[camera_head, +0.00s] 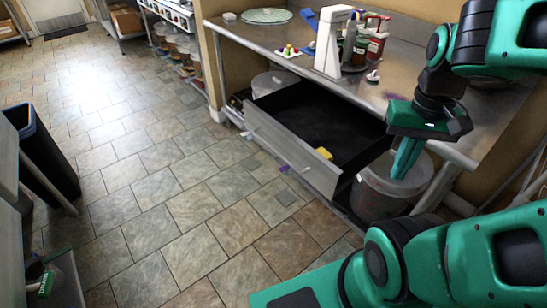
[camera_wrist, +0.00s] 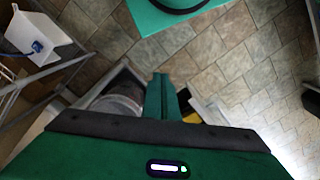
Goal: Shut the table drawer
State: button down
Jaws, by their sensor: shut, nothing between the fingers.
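The table drawer (camera_head: 283,150) stands pulled out from under the steel table (camera_head: 300,49), with a grey front panel and a dark, mostly empty inside. A small yellow item (camera_head: 323,153) is at the right end behind the front panel. My gripper (camera_head: 402,166) is shut and empty, pointing down to the right of the drawer, apart from it in the head view. In the wrist view its fingers (camera_wrist: 162,92) are together, with part of the drawer front (camera_wrist: 209,108) just to their right. My gripper body hides most of the drawer there.
A lidded bucket (camera_head: 392,187) stands under the table below my gripper, and another (camera_head: 272,83) is behind the drawer. A white stand (camera_head: 331,45), bottles and a plate (camera_head: 267,15) are on the tabletop. A dark bin (camera_head: 45,155) is at left.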

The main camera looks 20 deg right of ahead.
jog(key=w+a+f+n+h, duration=0.2)
jog(key=w+a+n, duration=0.2)
jog(key=w+n, duration=0.4)
jog(key=w+a+f+n+h, duration=0.1)
jog(key=w+a+n+h, duration=0.15)
jog(key=w+n, duration=0.55)
jog(key=w+a+f+n+t+h, duration=0.1)
jog(key=w+a+f+n, duration=0.2)
jog(key=a, duration=0.4)
jog(key=w+a+f+n+t+h, duration=0.1)
jog(key=w+a+f+n, duration=0.15)
jog(key=a+n, duration=0.35)
jog(key=w+a+f+n+t+h, duration=0.1)
jog(key=w+a+n, duration=0.25)
jog(key=a, duration=0.45)
jog(key=d+r+x, duration=0.1)
jog(key=d+x, duration=0.1)
jog(key=x, duration=1.1)
jog(key=shift+w+m, duration=0.35)
jog(key=shift+w, duration=0.1)
jog(key=shift+r, duration=0.15)
